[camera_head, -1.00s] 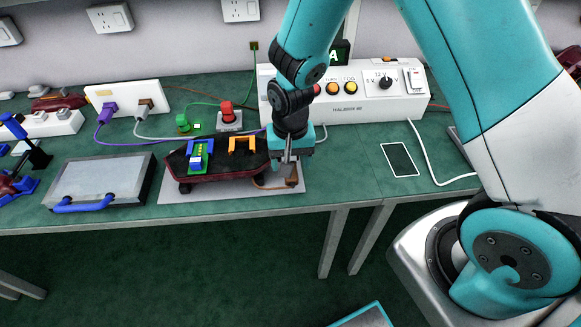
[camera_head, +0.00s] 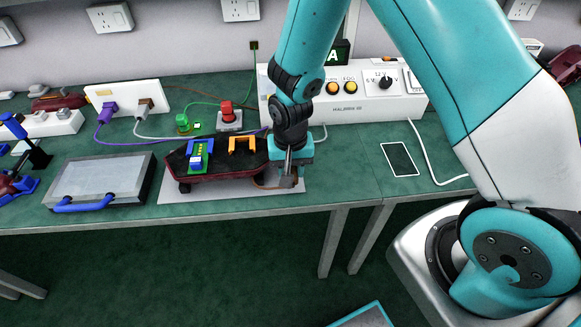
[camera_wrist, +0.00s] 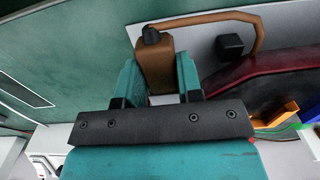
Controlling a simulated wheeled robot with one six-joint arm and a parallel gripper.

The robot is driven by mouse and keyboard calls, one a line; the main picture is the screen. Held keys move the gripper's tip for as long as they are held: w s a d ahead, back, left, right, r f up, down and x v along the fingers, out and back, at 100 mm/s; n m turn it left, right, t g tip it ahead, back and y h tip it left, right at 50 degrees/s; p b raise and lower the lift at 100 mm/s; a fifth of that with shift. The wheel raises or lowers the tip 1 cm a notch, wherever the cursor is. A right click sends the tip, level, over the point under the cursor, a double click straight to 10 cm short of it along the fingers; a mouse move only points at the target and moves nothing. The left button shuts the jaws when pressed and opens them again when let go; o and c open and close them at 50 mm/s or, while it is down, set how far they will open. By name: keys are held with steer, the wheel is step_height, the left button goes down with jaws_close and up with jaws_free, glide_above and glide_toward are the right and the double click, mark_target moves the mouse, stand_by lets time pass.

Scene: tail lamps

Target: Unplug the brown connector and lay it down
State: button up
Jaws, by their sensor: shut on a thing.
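The brown connector (camera_wrist: 156,68) is between the two teal fingers of my gripper (camera_wrist: 158,76) in the wrist view, and the gripper is shut on it. A small black piece (camera_wrist: 151,34) sits at its far end. A brown cable (camera_wrist: 210,17) loops from there to the right, beside a black block (camera_wrist: 230,44). In the head view my gripper (camera_head: 289,180) is low at the right end of the dark red tail lamp (camera_head: 225,176) and mostly hides the connector. I cannot tell whether the connector is in a socket.
The lamp is on a grey mat (camera_head: 235,194). Its orange part (camera_head: 242,143) and blue-green part (camera_head: 198,153) stand left of my gripper. A white power unit (camera_head: 350,108) is behind.

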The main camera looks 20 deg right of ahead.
steer(key=shift+s, duration=0.1)
steer(key=shift+s+a, duration=0.25)
steer(key=shift+s, duration=0.45)
steer(key=shift+s+a, duration=0.2)
steer(key=shift+s, duration=0.45)
steer(key=shift+s+a, duration=0.3)
steer(key=shift+s, duration=0.5)
